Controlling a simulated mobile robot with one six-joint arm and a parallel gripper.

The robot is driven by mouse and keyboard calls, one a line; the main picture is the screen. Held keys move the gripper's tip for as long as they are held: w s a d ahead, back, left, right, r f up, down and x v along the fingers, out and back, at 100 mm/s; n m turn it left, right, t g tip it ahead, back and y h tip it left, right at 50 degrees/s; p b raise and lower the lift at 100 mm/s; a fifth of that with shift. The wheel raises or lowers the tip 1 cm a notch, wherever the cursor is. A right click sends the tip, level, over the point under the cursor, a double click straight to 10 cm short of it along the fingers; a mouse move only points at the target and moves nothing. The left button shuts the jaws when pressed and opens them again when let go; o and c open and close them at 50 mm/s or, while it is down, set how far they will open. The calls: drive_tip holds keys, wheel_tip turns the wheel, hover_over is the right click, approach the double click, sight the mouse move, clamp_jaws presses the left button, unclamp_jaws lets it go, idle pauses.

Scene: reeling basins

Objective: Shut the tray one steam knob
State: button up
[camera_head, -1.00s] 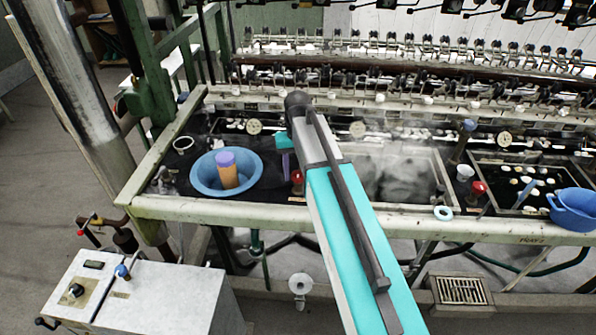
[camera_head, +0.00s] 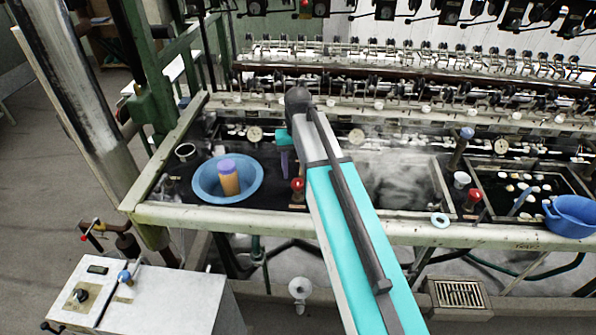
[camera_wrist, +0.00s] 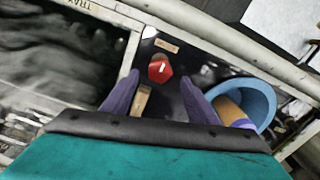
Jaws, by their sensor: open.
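The red steam knob (camera_head: 297,184) stands on the dark deck just left of the steaming middle basin (camera_head: 437,185), partly covered by my arm. In the wrist view the same red knob (camera_wrist: 160,69), with a white mark on its top, shows ahead of and between the purple fingers. My gripper (camera_head: 285,172) is open and empty, with its fingers pointing down behind and slightly left of the knob in the head view. In the wrist view my gripper (camera_wrist: 159,77) has its fingertips apart on either side of the knob; contact is not visible. A small label (camera_wrist: 167,46) lies beside the knob.
A blue bowl (camera_head: 207,191) holding an orange-and-purple cylinder (camera_head: 229,181) sits close left of the knob. Another red knob (camera_head: 475,190), a white cup (camera_head: 461,180) and a blue basin (camera_head: 574,213) are at the right. The pale front rail (camera_head: 230,216) borders the deck.

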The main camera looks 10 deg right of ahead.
sight(299, 182)
wheel_tip(299, 182, up, 9)
drive_tip(key=p, duration=0.5)
drive_tip(key=shift+r, duration=0.15)
drive_tip(key=shift+d, duration=0.1)
idle(0.3)
